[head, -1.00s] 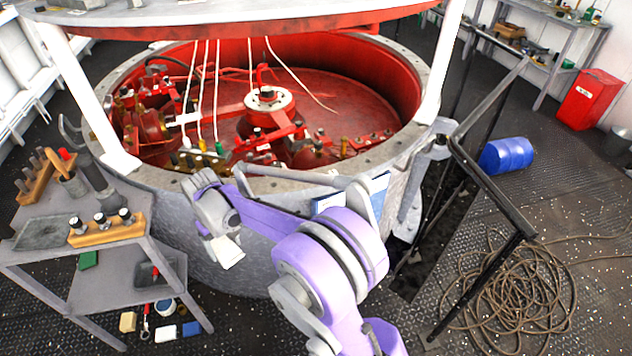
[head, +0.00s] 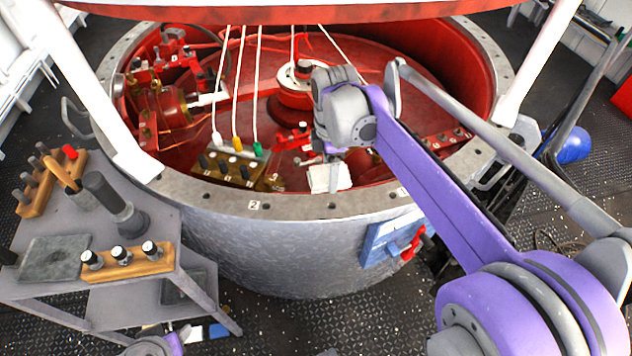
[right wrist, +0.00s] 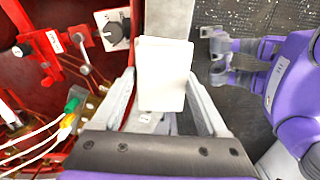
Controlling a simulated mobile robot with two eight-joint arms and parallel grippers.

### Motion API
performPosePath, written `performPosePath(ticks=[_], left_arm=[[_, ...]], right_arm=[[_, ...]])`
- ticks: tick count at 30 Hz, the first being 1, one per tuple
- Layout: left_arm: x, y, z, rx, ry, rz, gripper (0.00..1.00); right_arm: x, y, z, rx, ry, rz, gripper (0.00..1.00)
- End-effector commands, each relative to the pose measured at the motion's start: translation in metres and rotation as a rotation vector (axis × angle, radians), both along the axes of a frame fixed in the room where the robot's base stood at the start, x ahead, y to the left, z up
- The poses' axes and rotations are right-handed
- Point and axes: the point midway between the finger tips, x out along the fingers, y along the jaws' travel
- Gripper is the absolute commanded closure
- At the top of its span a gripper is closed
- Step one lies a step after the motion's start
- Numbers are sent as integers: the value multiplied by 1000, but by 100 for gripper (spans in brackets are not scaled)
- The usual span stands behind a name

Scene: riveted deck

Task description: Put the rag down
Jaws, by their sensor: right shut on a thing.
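The rag (head: 328,179) is a small white folded square. My right gripper (head: 331,164) is shut on it, over the near rim of the round red pit. In the right wrist view the rag (right wrist: 164,72) sits between the two fingers (right wrist: 163,108), with the grey rim behind it. I cannot tell whether the rag touches the rim. My left gripper (right wrist: 217,56) shows at the right of the right wrist view, low over the dark floor; its jaw opening is unclear. Part of it shows at the bottom edge of the head view.
The pit's grey bolted rim (head: 285,207) has bare stretches. Inside are red machinery and a block with white, yellow and green plugs (head: 238,153). A grey cart (head: 150,220) at left holds wooden racks (head: 128,262) and a dark cylinder. A blue box (head: 385,240) hangs on the outer wall.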

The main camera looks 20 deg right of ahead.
Motion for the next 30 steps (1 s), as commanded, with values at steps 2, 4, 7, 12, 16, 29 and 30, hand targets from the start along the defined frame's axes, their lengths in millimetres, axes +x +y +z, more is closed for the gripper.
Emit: performPosePath(ticks=[2,4,7,12,16,29,30], left_arm=[[-1,0,-1,0,1,0,50],[-1,0,-2,0,1,0,50],[-1,0,-5,0,2,0,50],[-2,0,-7,0,3,0,50],[-2,0,-8,0,3,0,50],[-2,0,-11,0,4,0,50],[-2,0,-11,0,4,0,50]], right_arm=[[-4,-1,0,0,0,30,76],[-4,-2,-8,0,0,43,76],[-5,-1,-28,0,0,46,76],[-4,-1,-54,0,0,45,76],[-4,-1,-65,0,0,45,76],[-5,-1,-97,0,0,44,76],[-5,-1,-97,0,0,44,76]])
